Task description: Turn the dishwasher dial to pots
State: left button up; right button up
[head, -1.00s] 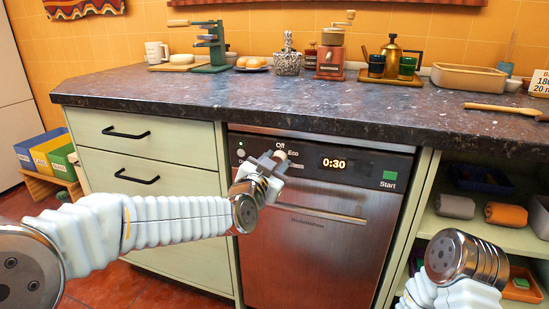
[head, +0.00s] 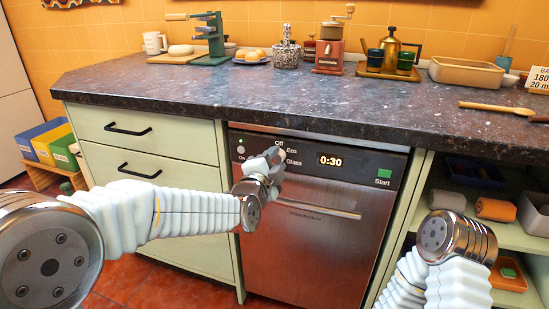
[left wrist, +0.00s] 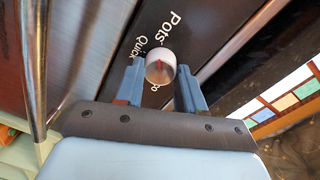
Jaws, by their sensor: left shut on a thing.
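The dishwasher (head: 300,225) has a black panel with a lit 0:30 display and a green Start button. Its dial (left wrist: 160,68), a pale round knob with a red mark, shows in the left wrist view between the blue fingers of my left gripper (left wrist: 160,88), which is shut on it. "Pots" and "Quick" are printed just above the knob in that view; other lettering is partly covered. In the head view my left gripper (head: 275,155) is at the panel and hides most of the dial; "Off", "Eco" and "Glass" show around it. My right gripper is out of view.
The dark countertop (head: 300,100) overhangs the panel just above my left gripper. Drawers (head: 150,170) stand left of the dishwasher, with open shelves (head: 520,238) at the right. Counter items, including a coffee grinder (head: 329,55), stand back from the edge.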

pick_arm(q)
jog(key=shift+f+m, duration=0.1)
jog(key=shift+m, duration=0.4)
jog(key=o, duration=1)
jog(key=shift+o, duration=0.2)
jog(key=v, duration=1.3)
jog(key=shift+s, duration=0.4)
